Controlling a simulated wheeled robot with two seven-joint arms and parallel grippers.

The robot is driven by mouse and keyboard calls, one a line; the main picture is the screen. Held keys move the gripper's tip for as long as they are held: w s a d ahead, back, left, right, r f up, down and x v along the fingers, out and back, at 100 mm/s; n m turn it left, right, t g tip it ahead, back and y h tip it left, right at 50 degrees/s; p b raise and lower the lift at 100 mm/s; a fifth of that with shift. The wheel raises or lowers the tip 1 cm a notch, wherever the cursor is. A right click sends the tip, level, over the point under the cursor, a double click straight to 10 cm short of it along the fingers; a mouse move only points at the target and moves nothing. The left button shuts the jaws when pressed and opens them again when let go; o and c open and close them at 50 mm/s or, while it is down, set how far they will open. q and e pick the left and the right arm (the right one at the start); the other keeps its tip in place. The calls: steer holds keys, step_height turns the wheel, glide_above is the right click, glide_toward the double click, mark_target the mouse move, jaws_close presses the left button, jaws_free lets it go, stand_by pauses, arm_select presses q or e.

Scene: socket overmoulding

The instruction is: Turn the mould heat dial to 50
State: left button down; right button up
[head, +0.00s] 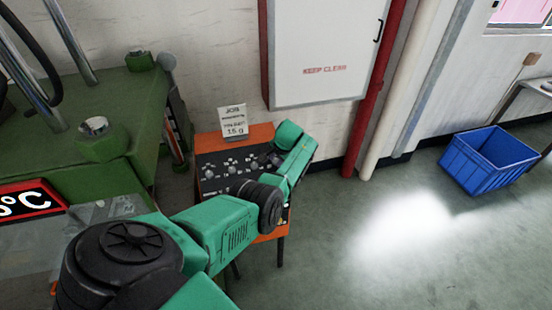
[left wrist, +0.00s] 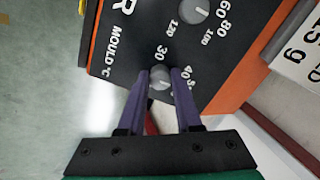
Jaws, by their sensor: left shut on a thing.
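The dark control panel (head: 215,165) sits on the front of an orange cabinet (head: 262,134). In the left wrist view its face (left wrist: 120,35) carries the words MOULD °C beside a small grey dial (left wrist: 160,78). Numbers including 30 and 40 surround this dial; others are partly covered by the fingers. My left gripper (left wrist: 160,76) has its purple fingers shut on the dial, one on each side. I cannot read the dial's pointer clearly. In the head view my green arm reaches to the panel's right side, and the fingertips are hard to make out. My right gripper is out of view.
A second dial (left wrist: 195,12), marked 60 to 120, is close above the held one in the wrist view. A white card (head: 233,122) stands on the cabinet. A green machine (head: 112,95) is at left, a blue crate (head: 488,160) at right.

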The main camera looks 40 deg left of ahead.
arm_select(q)
steer(key=shift+w+r, duration=0.1)
stand_by(0.5)
steer(key=c, duration=0.6)
jaws_free()
steer(key=shift+d+r+p, duration=0.25)
steer(key=shift+r+p, duration=0.15)
steer(key=shift+r, duration=0.1)
steer(key=v, duration=1.3)
steer(key=shift+b, duration=0.45)
